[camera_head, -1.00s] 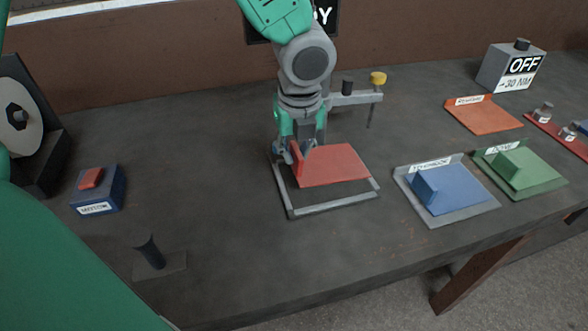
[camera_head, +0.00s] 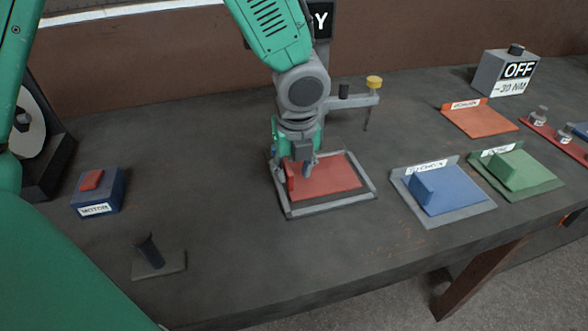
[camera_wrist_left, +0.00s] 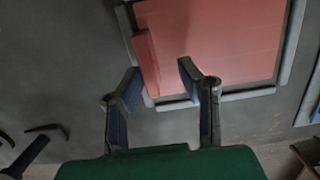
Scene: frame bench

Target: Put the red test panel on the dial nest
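The red test panel (camera_head: 330,177) lies flat inside the grey rectangular frame of the dial nest (camera_head: 334,210). A raised red ridge stands along its left edge. My left gripper (camera_head: 298,172) is low over that ridge. In the left wrist view, the gripper (camera_wrist_left: 160,78) has its fingers apart, one on each side of the near end of the ridge (camera_wrist_left: 147,62), with a clear gap on the right. The panel (camera_wrist_left: 225,40) sits within the frame bars (camera_wrist_left: 240,94) there. My right gripper is not in view.
A dial arm with a yellow knob (camera_head: 374,82) stands behind the nest. Blue (camera_head: 448,190), green (camera_head: 515,170) and orange (camera_head: 480,118) panels lie to the right. A motor switch box (camera_head: 97,193) and a black peg (camera_head: 151,252) stand left. The bench front is clear.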

